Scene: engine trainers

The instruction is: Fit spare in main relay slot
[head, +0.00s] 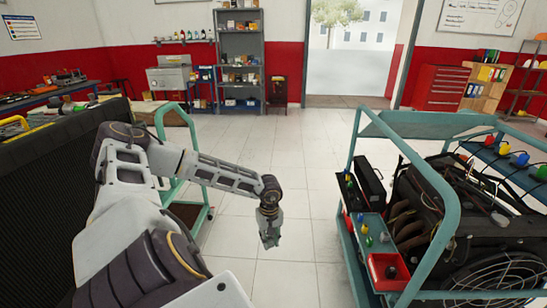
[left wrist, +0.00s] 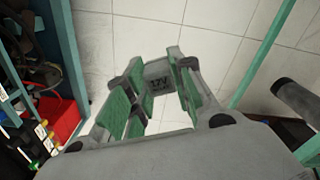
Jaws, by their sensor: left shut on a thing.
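My left gripper (head: 269,230) hangs over open floor between the teal carts, fingers down. In the left wrist view its green-padded fingers (left wrist: 160,82) are shut on a small grey relay (left wrist: 158,70) marked "12V", held at the fingertips. The relay is too small to make out in the head view. The engine trainer (head: 460,225) stands in a teal frame at the right, apart from the gripper. A red tray (head: 379,281) with a dark item in it sits at its near left edge. I cannot make out the main relay slot. My right gripper is not in view.
Small coloured parts (head: 367,235) line the trainer's left ledge, behind the red tray. The trainer's teal rail (head: 440,185) rises above it. The tiled floor between is clear.

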